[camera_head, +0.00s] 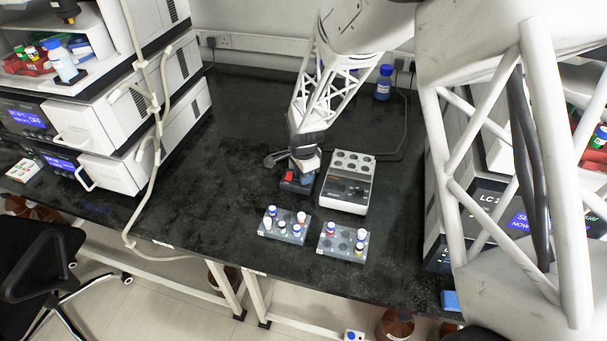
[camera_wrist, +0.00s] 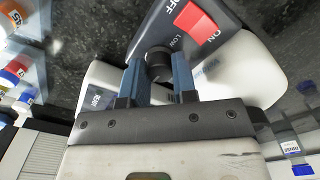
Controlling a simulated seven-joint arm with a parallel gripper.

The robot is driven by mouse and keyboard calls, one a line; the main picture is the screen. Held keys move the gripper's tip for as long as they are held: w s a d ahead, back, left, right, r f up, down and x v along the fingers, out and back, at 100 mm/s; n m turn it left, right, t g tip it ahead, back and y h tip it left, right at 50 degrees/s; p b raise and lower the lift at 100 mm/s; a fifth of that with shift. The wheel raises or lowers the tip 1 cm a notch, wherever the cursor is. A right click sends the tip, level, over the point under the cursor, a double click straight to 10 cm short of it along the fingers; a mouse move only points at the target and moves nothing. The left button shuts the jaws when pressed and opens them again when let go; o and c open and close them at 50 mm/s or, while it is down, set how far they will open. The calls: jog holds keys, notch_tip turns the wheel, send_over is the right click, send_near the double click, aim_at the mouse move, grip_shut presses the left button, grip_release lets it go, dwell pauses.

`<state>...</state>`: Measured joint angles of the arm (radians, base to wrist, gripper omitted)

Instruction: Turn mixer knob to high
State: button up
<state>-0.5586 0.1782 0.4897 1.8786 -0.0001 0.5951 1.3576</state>
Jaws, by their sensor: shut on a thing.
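The mixer (camera_head: 288,187) is a small dark box with a red switch, standing on the black bench left of a white block heater. In the wrist view its dark grey face (camera_wrist: 235,50) shows the red ON/OFF switch (camera_wrist: 193,18) and a LOW label. The black round knob (camera_wrist: 158,64) sits below the LOW label. My gripper (camera_wrist: 157,69) has its two blue fingers on either side of the knob and is shut on it. In the head view my gripper (camera_head: 306,176) covers the knob. The knob's pointer and any HIGH label cannot be seen.
The block heater (camera_head: 346,197) stands close on the right. Two vial racks (camera_head: 284,232) (camera_head: 343,249) lie in front, near the bench edge. A blue-capped bottle (camera_head: 383,84) stands at the back. White instruments flank the bench. The bench left of the mixer is clear.

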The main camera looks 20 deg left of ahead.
dwell(0.3)
jog(key=o, duration=0.7)
jog(key=shift+c, duration=0.2)
jog(key=shift+r, duration=3.95)
